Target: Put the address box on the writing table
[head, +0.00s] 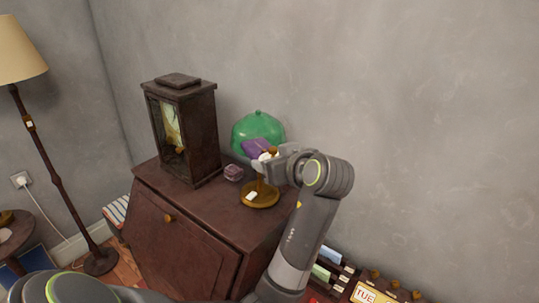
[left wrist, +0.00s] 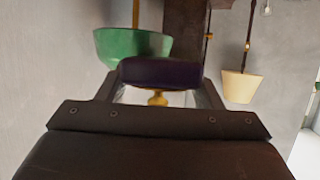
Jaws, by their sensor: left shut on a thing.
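The writing table appears to be the dark brown slant-front desk (head: 185,238) in the head view. My left gripper (head: 266,156) reaches over its right part from the right and is shut on a purple box (head: 255,147), perhaps the address box. The box is held above the desktop, just in front of the green lamp shade. In the left wrist view the same dark purple box (left wrist: 160,73) lies across between the fingers (left wrist: 158,93), with a small gold knob below it. Much of the box is hidden by the gripper in the head view. My right gripper is not in view.
A dark wooden clock (head: 190,130) stands on the desk's left. The green lamp (head: 258,127) has its round brass base (head: 260,195) below my gripper. A small pinkish box (head: 234,172) sits between them. A floor lamp (head: 60,180) stands left; a shelf of items is lower right.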

